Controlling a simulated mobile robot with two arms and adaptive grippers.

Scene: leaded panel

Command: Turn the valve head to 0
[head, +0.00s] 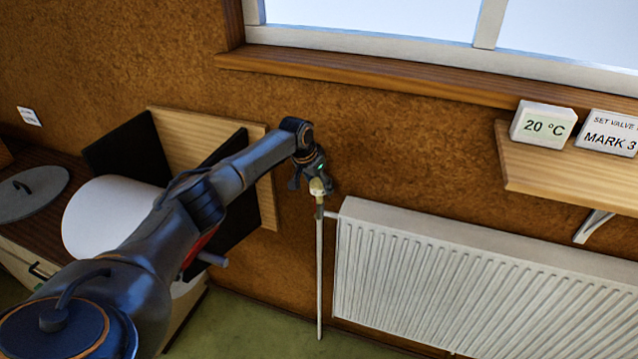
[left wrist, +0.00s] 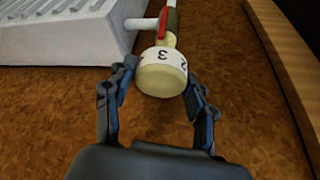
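The valve head (left wrist: 162,74) is cream with a white numbered band, at the top of a pipe beside the radiator. In the left wrist view its 3 faces me, roughly in line with a red mark (left wrist: 163,22) on the valve body; other band marks are cut off by the curve. The valve head (head: 318,187) looks small in the head view. My left gripper (left wrist: 160,75) is open, its two fingers on either side of the valve head, with a narrow gap at the left finger. In the head view my left gripper (head: 308,178) is just above the valve. My right gripper is not seen.
The white radiator (head: 480,275) is right of the valve, and a thin pipe (head: 320,280) runs down to the floor. A wooden shelf (head: 560,175) holds a 20 °C block (head: 543,124) and a card reading "SET VALVE", "MARK 3" (head: 610,134). A wooden panel (head: 190,130) stands left.

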